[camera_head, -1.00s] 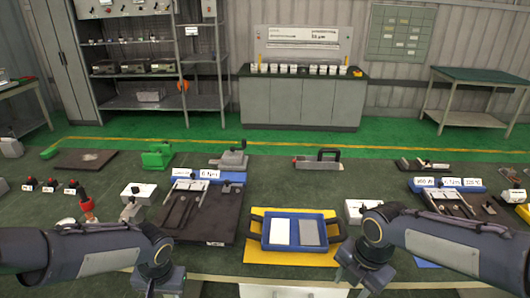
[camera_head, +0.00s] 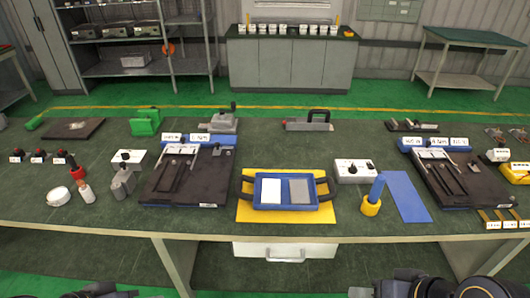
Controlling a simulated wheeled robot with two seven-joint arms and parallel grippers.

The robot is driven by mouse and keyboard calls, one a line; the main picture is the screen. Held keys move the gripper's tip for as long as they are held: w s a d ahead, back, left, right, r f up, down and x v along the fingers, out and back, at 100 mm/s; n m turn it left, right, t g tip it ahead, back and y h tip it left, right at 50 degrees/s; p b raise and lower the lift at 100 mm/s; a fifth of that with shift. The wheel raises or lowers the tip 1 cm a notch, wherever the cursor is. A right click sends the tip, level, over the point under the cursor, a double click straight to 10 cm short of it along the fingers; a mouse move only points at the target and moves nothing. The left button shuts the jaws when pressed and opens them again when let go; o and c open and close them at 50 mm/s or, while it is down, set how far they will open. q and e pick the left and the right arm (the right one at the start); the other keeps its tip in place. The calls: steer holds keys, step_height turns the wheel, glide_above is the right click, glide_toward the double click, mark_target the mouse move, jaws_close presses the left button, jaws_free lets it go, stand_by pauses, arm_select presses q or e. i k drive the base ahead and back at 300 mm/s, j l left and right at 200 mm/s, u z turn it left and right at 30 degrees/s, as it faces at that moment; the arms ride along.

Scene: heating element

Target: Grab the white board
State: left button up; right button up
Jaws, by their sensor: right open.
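The white board (camera_head: 271,191) lies in the left half of a blue tray (camera_head: 286,206) with dark side handles. A grey board (camera_head: 299,190) lies beside it in the right half. The tray sits on a yellow mat (camera_head: 250,216) at the table's middle front. My right gripper (camera_head: 362,292) shows only in part at the bottom edge, below the table front and apart from the tray; it is open. Dark parts of my left arm (camera_head: 100,291) show at the bottom left; its jaws cannot be made out.
The green table (camera_head: 120,222) carries black fixtures (camera_head: 185,190) left and right of the tray. A white box with a knob (camera_head: 353,171), a blue-handled tool in a yellow holder (camera_head: 372,197) and a blue sheet (camera_head: 407,196) stand to its right. A drawer (camera_head: 285,252) is below.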

mark_target(271, 188)
steer(key=i+j+u, duration=0.15)
steer(key=i+j, duration=0.15)
steer(key=i+j+u, duration=0.15)
steer(key=i, duration=0.35)
steer(key=j, duration=0.1)
